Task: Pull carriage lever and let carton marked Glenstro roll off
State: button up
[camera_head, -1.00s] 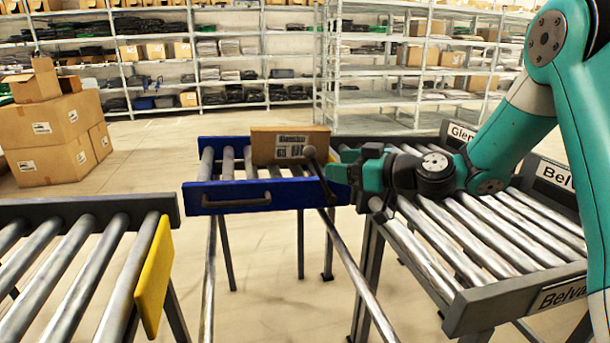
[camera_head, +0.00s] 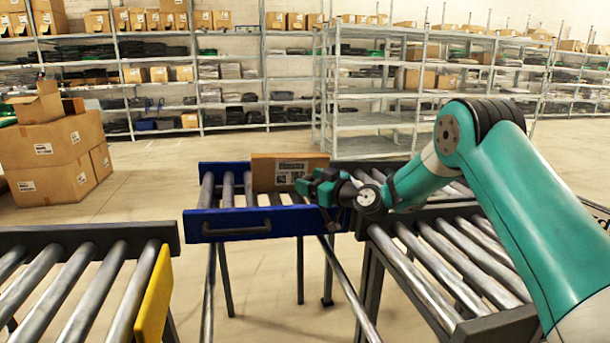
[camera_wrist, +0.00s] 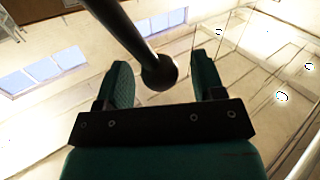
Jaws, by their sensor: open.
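The carton (camera_head: 279,172) is brown with a printed label and stands on the rollers of the blue carriage (camera_head: 236,226). Its lettering is too small to read now. My gripper (camera_head: 308,184) is at the carriage's right end, just in front of the carton's right side. In the wrist view, my gripper (camera_wrist: 161,62) is open, with a finger on each side of the lever (camera_wrist: 128,35). The lever is a dark rod with a ball knob, and the knob lies between the fingers with gaps showing. My gripper and arm hide most of the lever in the head view.
A roller conveyor (camera_head: 477,331) stands to the right, partly behind my arm. Another conveyor (camera_head: 75,237) with a yellow end plate (camera_head: 154,300) is at the left. Stacked boxes (camera_head: 52,155) stand on the floor behind. Shelves line the back, with open floor before them.

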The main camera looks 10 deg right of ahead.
jog(key=shift+x, duration=1.25)
